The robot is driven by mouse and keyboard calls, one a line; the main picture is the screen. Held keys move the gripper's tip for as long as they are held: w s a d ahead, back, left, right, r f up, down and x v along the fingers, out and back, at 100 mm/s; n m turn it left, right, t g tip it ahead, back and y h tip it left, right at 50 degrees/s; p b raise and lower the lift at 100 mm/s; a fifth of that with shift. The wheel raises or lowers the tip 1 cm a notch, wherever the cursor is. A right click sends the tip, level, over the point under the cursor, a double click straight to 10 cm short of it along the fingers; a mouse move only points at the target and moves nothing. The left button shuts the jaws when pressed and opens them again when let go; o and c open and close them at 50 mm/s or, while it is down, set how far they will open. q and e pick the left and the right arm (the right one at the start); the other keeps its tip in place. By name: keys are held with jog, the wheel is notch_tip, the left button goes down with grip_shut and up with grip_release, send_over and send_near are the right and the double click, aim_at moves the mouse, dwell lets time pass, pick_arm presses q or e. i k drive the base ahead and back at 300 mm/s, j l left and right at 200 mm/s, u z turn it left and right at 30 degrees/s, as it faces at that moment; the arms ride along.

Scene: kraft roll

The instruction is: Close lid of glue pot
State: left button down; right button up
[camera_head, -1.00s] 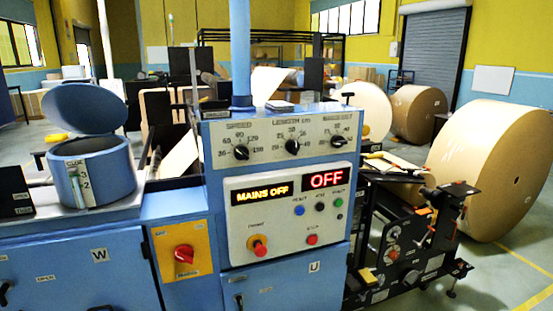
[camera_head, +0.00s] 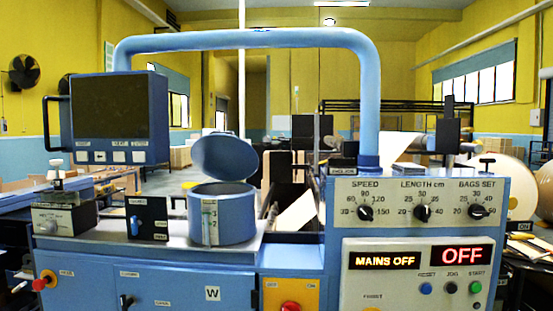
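The glue pot (camera_head: 222,221) is a blue round pot on the machine's grey top, left of the control panel. Its blue lid (camera_head: 225,158) is open, tilted up over the back of the rim. A pale level strip with numbers (camera_head: 209,222) runs down the pot's front. Neither of my grippers shows in the head view.
A small black switch box (camera_head: 147,219) stands just left of the pot. A screen box (camera_head: 115,118) and a blue overhead pipe (camera_head: 250,40) frame the space above. The control panel (camera_head: 425,225) reads MAINS OFF and OFF. The air in front of the pot is clear.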

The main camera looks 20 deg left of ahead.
aim_at(224, 157)
jog(key=i+l, duration=0.15)
jog(key=i, duration=0.4)
jog(key=i+l, duration=0.15)
jog(key=i, duration=0.4)
jog(key=j+u, duration=0.05)
